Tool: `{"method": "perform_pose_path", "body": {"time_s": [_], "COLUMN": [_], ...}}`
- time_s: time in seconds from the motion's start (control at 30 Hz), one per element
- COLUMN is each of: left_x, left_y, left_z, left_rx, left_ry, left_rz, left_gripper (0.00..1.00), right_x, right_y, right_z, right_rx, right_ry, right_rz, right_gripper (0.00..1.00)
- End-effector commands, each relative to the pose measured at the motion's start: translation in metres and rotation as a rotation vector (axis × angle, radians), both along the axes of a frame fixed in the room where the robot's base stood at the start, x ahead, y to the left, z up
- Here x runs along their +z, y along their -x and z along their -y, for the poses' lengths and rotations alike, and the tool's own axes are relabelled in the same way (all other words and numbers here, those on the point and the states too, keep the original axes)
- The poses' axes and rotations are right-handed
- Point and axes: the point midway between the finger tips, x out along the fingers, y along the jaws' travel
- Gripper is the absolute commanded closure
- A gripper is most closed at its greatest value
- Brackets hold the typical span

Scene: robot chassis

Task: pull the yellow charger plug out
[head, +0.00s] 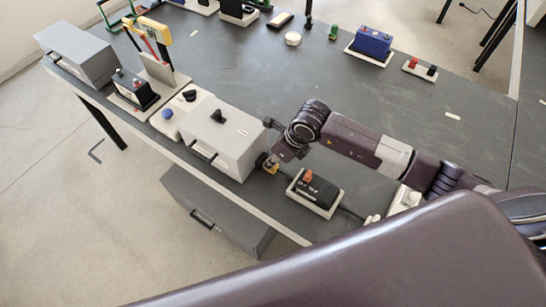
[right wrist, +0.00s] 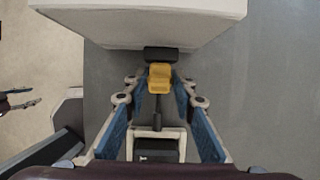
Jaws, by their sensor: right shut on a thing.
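The yellow charger plug (right wrist: 160,77) is between the fingertips of my right gripper (right wrist: 160,84) in the right wrist view. My right gripper (head: 271,158) is shut on it. In the head view the plug (head: 271,167) shows small and partly covered by my wrist, beside the grey box. A black piece (right wrist: 161,54) lies right at the plug's far end, against the pale box. I cannot tell how deep the plug sits. A dark cord (right wrist: 158,112) runs from the plug toward a black unit on a white base (head: 315,192). My left gripper is not in view.
The grey box (head: 222,138) with a dark knob stands left of my right gripper, very close. A white base with knobs (head: 180,112) is beyond it. The blue unit (head: 373,42) is at the back. The table middle (head: 240,65) is mostly clear.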

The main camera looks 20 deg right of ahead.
Motion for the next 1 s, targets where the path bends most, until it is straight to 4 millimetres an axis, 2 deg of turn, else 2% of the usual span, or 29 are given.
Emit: {"method": "perform_pose_path", "body": {"time_s": [0.17, 0.47, 0.77, 0.8, 0.93, 1.0], "left_x": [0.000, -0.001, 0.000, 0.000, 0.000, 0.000], "left_y": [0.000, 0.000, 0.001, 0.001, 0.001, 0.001], "left_z": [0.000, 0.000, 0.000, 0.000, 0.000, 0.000], "left_rx": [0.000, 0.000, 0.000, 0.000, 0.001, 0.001], "left_ry": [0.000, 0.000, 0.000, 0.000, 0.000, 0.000], "left_rz": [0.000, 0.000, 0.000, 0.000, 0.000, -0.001], "left_gripper": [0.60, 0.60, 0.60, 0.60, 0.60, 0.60], "right_x": [0.000, 0.001, 0.001, 0.001, 0.001, 0.001], "right_y": [0.002, 0.029, 0.031, 0.031, 0.031, 0.031], "right_z": [0.003, 0.024, 0.026, 0.026, 0.025, 0.025], "right_rx": [0.000, 0.000, 0.000, 0.000, -0.001, 0.000], "right_ry": [0.001, 0.002, 0.004, 0.004, 0.003, 0.001], "right_rz": [0.001, 0.001, -0.001, -0.001, 0.000, 0.000], "right_gripper": [1.00, 1.00, 1.00, 0.73, 0.58, 0.58]}}
